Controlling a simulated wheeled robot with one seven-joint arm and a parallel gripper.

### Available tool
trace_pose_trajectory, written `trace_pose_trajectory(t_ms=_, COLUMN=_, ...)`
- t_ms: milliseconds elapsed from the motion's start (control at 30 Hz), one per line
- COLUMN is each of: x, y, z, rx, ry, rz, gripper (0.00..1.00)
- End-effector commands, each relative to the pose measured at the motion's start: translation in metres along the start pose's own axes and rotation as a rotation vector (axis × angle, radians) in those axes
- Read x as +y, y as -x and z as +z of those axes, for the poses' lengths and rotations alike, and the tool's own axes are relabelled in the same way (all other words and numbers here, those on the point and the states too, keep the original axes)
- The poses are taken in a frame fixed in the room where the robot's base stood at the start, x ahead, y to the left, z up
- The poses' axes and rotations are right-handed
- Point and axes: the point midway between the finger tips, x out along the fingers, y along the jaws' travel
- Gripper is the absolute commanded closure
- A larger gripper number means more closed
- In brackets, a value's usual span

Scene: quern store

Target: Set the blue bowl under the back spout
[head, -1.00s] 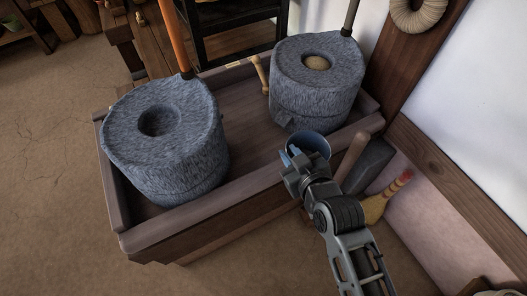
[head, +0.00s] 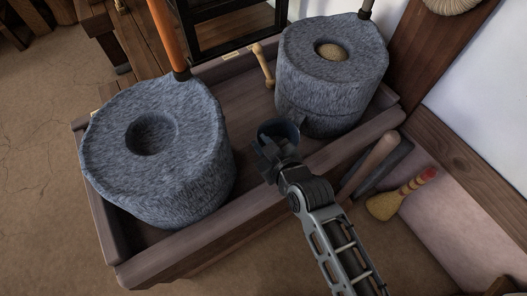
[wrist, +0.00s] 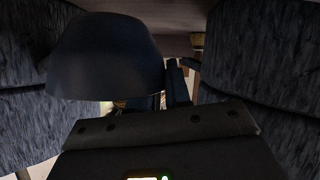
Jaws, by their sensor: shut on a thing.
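The blue bowl (head: 268,127) is held in my gripper (head: 275,152), which is shut on it. In the head view the bowl is at the lower left side of the right-hand, farther quern (head: 332,85), over the wooden trough; I cannot tell whether it touches the trough floor. In the wrist view the bowl (wrist: 105,60) looks dark and fills the upper left, between two stone walls. The nearer quern (head: 155,160) stands to the left.
The trough's front wall (head: 250,205) runs under my arm. A wooden peg (head: 263,66) lies between the querns at the back. A brush (head: 402,195) and a wooden-handled tool (head: 375,158) are on the right, outside the trough. The trough floor between the querns is mostly clear.

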Motion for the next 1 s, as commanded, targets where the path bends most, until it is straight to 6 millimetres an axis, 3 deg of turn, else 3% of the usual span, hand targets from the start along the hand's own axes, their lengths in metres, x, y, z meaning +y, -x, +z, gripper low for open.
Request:
trace_pose_trajectory(t_ms=333, x=-0.008, y=-0.016, z=0.033, rx=0.000, ry=0.000, rz=0.000, gripper=1.00)
trace_pose_trajectory(t_ms=733, x=-0.009, y=-0.018, z=0.038, rx=0.000, ry=0.000, rz=0.001, gripper=1.00)
trace_pose_trajectory(t_ms=767, x=-0.009, y=-0.018, z=0.038, rx=0.000, ry=0.000, rz=0.001, gripper=0.80)
trace_pose_trajectory(t_ms=1000, x=-0.009, y=-0.017, z=0.037, rx=-0.001, ry=0.000, rz=0.000, gripper=0.57)
